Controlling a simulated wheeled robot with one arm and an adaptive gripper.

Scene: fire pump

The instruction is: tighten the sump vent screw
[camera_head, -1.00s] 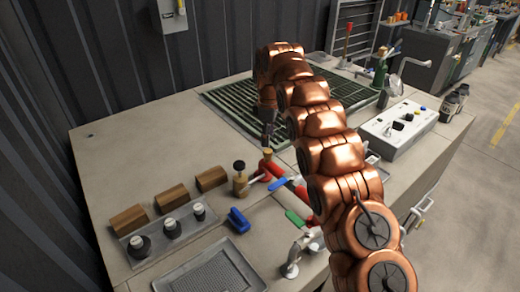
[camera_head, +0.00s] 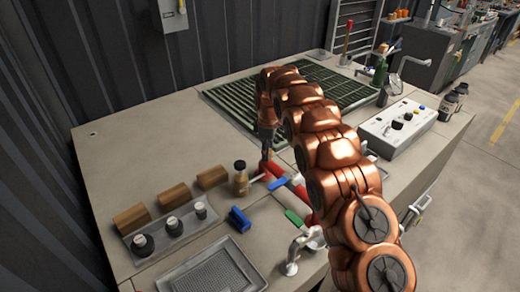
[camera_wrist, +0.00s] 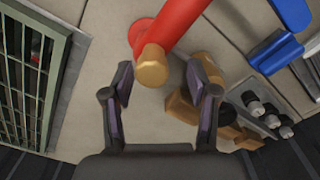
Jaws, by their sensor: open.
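A short brass cylinder (camera_wrist: 152,66), which looks like the sump vent screw, stands at the end of a red pipe (camera_wrist: 180,25) in the wrist view. My gripper (camera_wrist: 160,78) is open, with one dark finger on each side of the brass end. Gaps show between the fingers and the brass, and I cannot tell the height difference. In the head view my gripper (camera_head: 266,152) points down over the rear end of the red pipe (camera_head: 273,168) and hides the brass end.
A brass fitting with a dark top (camera_head: 240,180) stands close to the left of my gripper. A green grating (camera_head: 320,88) is behind.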

